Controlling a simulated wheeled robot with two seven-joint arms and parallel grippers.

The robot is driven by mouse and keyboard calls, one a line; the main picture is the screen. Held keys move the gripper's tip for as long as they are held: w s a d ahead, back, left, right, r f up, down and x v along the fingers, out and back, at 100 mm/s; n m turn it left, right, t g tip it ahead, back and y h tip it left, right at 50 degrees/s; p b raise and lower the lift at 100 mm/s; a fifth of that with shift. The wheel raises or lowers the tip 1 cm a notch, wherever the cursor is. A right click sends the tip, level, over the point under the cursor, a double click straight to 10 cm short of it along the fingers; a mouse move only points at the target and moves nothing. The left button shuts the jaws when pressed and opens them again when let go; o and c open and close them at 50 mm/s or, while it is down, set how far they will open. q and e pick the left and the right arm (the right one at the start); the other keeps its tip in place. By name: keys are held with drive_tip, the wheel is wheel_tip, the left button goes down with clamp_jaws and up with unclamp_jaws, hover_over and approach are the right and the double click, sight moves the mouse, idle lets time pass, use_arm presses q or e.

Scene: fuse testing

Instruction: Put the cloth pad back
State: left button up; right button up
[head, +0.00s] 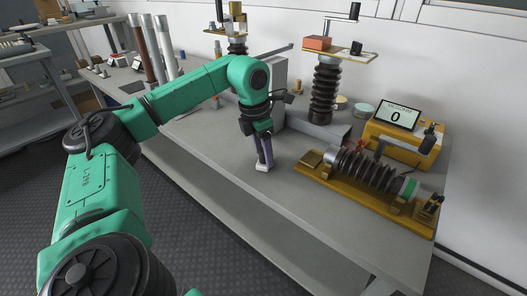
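My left gripper (263,167) points down over the front part of the grey workbench (214,153), left of the yellow fixture. Its two dark fingers are close together, and a small pale patch shows at their tips. I cannot tell whether that patch is the fingertips or a thin thing held between them. I cannot make out the cloth pad for certain. A pale green round piece (362,109) and a cream round piece (340,103) lie at the back of the bench near the standing insulator. My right gripper is not in view.
A ribbed dark fuse (367,172) lies on a yellow fixture (335,184) to the right. Behind it stand a yellow meter reading 0 (399,116) and a tall ribbed insulator (325,90). Tubes (147,50) stand at the left. The bench's front strip is clear.

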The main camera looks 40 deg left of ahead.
sight(262, 150)
use_arm(q)
wheel_tip(262, 150, up, 4)
drive_tip(key=shift+s+a+f+p, duration=0.1)
drive_tip(key=shift+s+f+p, duration=0.05)
drive_tip(key=shift+p, duration=0.5)
wheel_tip(262, 150, up, 8)
drive_tip(key=s+p, duration=0.1)
drive_tip(key=p, duration=0.1)
drive_tip(key=shift+s+a+r, duration=0.15)
drive_tip(key=shift+a+r, duration=0.1)
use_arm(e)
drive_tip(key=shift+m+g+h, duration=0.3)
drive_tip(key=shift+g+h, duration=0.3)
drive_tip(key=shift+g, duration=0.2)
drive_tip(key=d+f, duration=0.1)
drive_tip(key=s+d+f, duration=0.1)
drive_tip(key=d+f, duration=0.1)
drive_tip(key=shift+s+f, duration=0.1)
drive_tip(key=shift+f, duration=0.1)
